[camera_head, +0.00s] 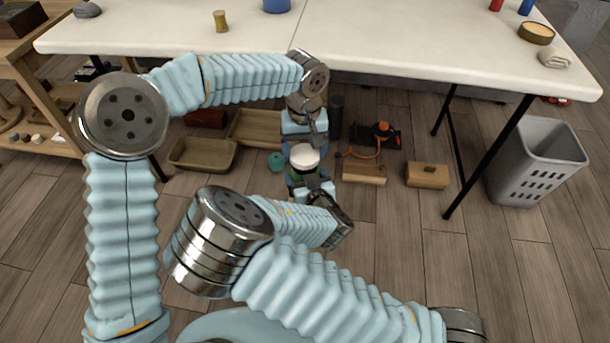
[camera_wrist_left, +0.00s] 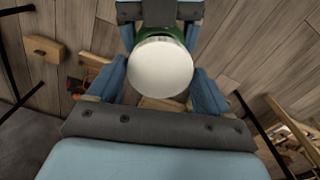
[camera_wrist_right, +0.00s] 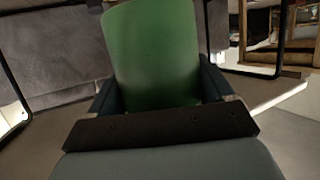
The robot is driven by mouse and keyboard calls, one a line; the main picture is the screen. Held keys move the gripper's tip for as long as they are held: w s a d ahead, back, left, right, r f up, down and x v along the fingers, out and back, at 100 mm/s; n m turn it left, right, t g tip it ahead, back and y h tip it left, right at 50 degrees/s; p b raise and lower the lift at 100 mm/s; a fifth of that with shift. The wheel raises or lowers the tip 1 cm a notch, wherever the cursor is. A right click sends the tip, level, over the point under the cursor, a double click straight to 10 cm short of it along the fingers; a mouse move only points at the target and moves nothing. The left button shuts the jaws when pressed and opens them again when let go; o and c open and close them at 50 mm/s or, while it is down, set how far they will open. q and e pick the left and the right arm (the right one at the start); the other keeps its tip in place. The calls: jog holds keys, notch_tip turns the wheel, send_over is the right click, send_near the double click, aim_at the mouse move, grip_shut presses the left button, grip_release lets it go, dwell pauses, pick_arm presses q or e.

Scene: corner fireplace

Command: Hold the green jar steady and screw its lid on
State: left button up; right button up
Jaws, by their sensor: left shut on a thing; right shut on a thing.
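The green jar (camera_wrist_right: 153,55) stands between the fingers of my right gripper (camera_wrist_right: 158,95), which is shut on it. In the head view the jar (camera_head: 297,178) shows only as a small green patch below the lid. The round white lid (camera_wrist_left: 160,67) is between the fingers of my left gripper (camera_wrist_left: 158,82), which is shut on it. In the head view the lid (camera_head: 305,156) covers the top of the jar. The two grippers face each other, with my left one farther from me. The seam between lid and jar is hidden, so I cannot tell how it sits.
The white table (camera_head: 400,45) stands beyond my arms, its front edge close behind my left wrist. On the floor beneath are wooden trays (camera_head: 203,155), a wooden block (camera_head: 427,175) and an orange-and-black tool (camera_head: 380,133). A grey basket (camera_head: 540,165) stands at the right.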

pick_arm(q)
jog(key=shift+f, duration=0.4)
jog(key=shift+s+f, duration=0.1)
jog(key=shift+f, duration=0.05)
dwell(0.4)
jog(key=shift+f, duration=0.75)
jog(key=shift+f, duration=0.6)
pick_arm(e)
grip_shut()
pick_arm(q)
jog(key=m, duration=0.3)
jog(key=shift+m, duration=0.3)
jog(key=o, duration=0.9)
jog(key=shift+r, duration=0.2)
